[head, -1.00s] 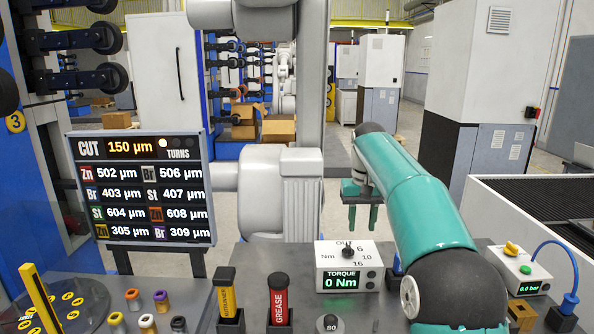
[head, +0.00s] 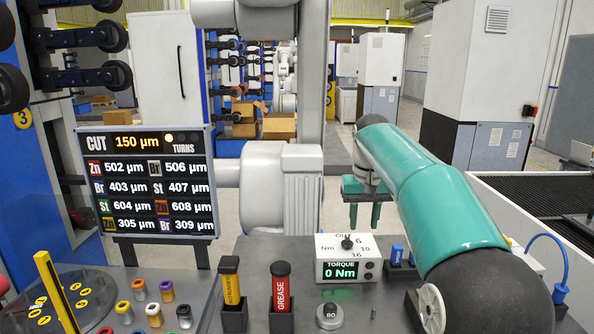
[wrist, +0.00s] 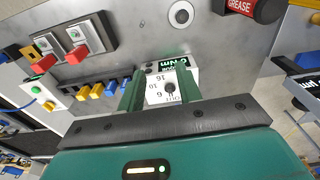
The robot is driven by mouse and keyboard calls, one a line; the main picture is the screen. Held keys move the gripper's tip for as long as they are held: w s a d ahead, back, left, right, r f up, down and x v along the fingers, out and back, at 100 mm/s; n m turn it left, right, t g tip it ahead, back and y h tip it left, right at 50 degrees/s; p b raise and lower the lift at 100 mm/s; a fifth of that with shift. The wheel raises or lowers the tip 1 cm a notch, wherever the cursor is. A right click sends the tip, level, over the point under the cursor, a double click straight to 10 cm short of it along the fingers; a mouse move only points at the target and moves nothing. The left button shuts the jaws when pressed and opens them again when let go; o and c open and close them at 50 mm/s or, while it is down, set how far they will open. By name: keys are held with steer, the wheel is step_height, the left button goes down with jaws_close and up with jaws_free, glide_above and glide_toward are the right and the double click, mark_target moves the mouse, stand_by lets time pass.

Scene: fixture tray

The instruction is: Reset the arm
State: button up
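My gripper (head: 365,216) is teal with a dark crossbar and two fingers pointing down. It hangs in the air above and behind the torque box (head: 347,270), in the middle of the head view. In the wrist view my gripper (wrist: 158,84) has its two fingers apart with nothing between them. The torque box (wrist: 168,88) shows in the gap, beyond the fingers. It reads 0 Nm in the head view. My teal arm reaches in from the lower right and hides part of the bench.
A sign (head: 147,185) reading CUT 150 µm stands at the left. The air around my gripper looks clear.

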steer(key=s+r+t, duration=0.1)
steer(key=s+r, duration=0.1)
steer(key=s, duration=0.7)
steer(key=s+f+t, duration=0.2)
steer(key=s+f, duration=0.3)
steer(key=s, duration=0.7)
steer(key=s+f+t, duration=0.1)
steer(key=s+f, duration=0.5)
steer(key=s, duration=0.6)
steer(key=shift+s+f+t, duration=0.15)
steer(key=shift+s+t, duration=0.05)
steer(key=shift+t, duration=0.2)
